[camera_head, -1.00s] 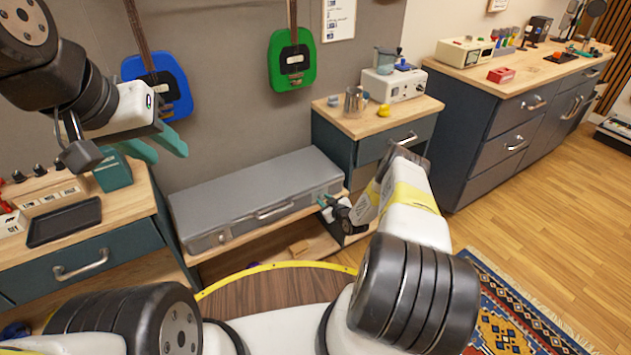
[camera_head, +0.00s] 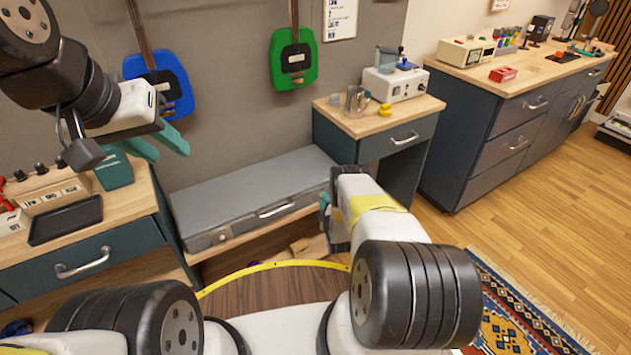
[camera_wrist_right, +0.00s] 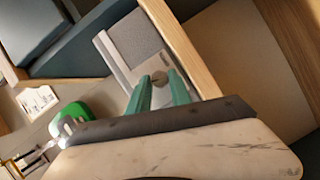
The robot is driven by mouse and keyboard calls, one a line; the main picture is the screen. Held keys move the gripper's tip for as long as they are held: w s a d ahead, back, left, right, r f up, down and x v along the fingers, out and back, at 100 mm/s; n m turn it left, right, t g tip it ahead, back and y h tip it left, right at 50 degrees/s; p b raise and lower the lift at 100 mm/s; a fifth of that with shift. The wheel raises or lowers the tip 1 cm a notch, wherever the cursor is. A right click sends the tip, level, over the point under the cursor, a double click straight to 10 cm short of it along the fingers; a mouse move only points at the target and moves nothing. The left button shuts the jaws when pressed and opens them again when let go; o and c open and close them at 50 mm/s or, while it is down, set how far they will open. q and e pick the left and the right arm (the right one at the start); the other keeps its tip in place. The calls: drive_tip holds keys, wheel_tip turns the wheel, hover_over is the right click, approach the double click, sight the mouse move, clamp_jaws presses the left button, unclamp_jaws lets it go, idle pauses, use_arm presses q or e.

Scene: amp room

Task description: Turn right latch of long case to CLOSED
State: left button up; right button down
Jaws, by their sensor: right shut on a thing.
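The long grey case (camera_head: 250,190) lies closed on a low wooden shelf against the wall, with a handle on its front. Its left latch (camera_head: 221,237) shows as a round piece on the front face. The right latch is hidden behind my right arm in the head view. In the right wrist view, the right latch (camera_wrist_right: 160,78) is a small round piece on the case's front plate, between the green fingertips. My right gripper (camera_wrist_right: 162,88) is shut on it; it also shows in the head view (camera_head: 325,213). My left gripper (camera_head: 165,143) is open and empty, above the left cabinet.
A wooden-topped cabinet (camera_head: 385,118) stands right of the case, close to my right arm. A left cabinet (camera_head: 90,235) holds a black tray (camera_head: 65,220) and a teal box (camera_head: 113,170). Blue and green guitars hang on the wall behind.

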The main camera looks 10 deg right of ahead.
drive_tip(key=shift+a+f+n+t, duration=0.15)
drive_tip(key=shift+n+t, duration=0.65)
drive_tip(key=shift+n, duration=1)
drive_tip(key=c, duration=1.2)
unclamp_jaws()
drive_tip(key=shift+h, duration=0.4)
drive_tip(key=shift+o, duration=0.2)
drive_tip(key=shift+s, duration=0.15)
drive_tip(key=s, duration=0.7)
drive_tip(key=shift+s, duration=0.3)
drive_tip(key=shift+f, duration=0.1)
